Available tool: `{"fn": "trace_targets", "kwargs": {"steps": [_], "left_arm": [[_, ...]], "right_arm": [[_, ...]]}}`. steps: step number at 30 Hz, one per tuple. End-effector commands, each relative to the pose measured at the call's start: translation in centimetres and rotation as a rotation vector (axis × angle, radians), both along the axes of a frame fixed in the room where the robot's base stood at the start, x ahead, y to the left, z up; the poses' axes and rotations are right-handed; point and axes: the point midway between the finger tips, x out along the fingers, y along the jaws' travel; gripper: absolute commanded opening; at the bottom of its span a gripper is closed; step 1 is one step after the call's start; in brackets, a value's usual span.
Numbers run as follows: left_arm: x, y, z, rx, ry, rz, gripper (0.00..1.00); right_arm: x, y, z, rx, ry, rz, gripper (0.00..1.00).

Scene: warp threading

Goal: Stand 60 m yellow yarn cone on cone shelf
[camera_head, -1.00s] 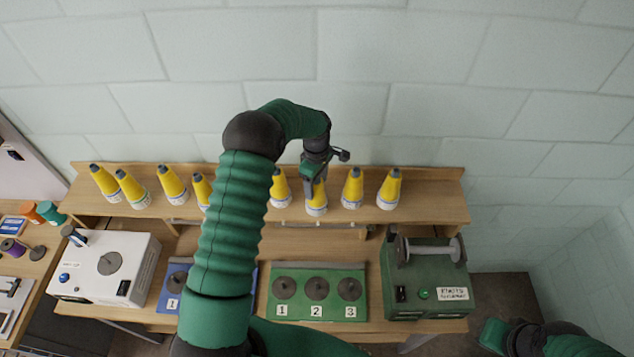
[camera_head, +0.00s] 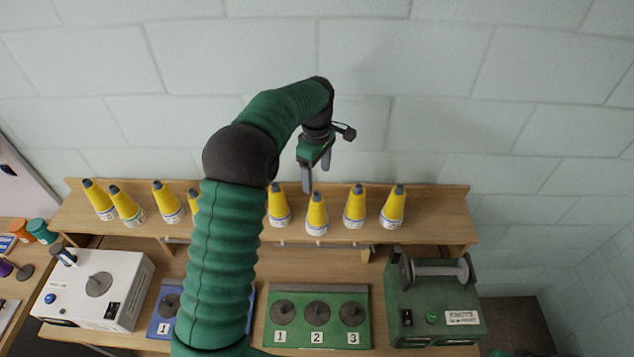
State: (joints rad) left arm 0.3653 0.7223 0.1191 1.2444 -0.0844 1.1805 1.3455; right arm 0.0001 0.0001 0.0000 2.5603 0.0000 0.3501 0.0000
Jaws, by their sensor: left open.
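Several yellow yarn cones with grey tips stand upright on the wooden cone shelf (camera_head: 437,228). One yellow cone (camera_head: 317,213) stands just below and in front of my left gripper (camera_head: 314,170). Its label is too small to read, so I cannot tell which cone is the 60 m one. My left gripper is open and empty, with its fingers pointing down above the shelf, apart from the cones. My left arm hides part of one cone (camera_head: 193,203) and the shelf behind it. Of my right arm only a bit shows at the bottom right edge; its gripper is not visible.
Below the shelf are a green board (camera_head: 334,339) with spindles numbered 1 to 3, a partly hidden blue board (camera_head: 160,327), a white machine (camera_head: 125,290) and a green winder (camera_head: 435,300). The wall stands close behind the shelf.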

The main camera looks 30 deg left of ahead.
Motion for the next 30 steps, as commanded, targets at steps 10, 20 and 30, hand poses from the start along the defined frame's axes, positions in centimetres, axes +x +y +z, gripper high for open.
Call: {"fn": "trace_targets", "kwargs": {"steps": [10, 20, 30], "left_arm": [[-9.6, -10.6, -1.3, 0.076, -0.107, -0.881, 0.73], [-21.5, -15.4, -4.6, 0.182, -0.182, -1.57, 0.73], [-21.7, -15.4, -5.8, 0.184, -0.182, -1.584, 0.73]], "right_arm": [[0.0, 0.0, 0.0, 0.0, -0.001, 0.0, 0.0], [0.0, 0.0, 0.0, 0.0, 0.0, 0.0, 0.0], [0.0, 0.0, -1.1, 0.0, -0.001, 0.0, 0.0]]}}
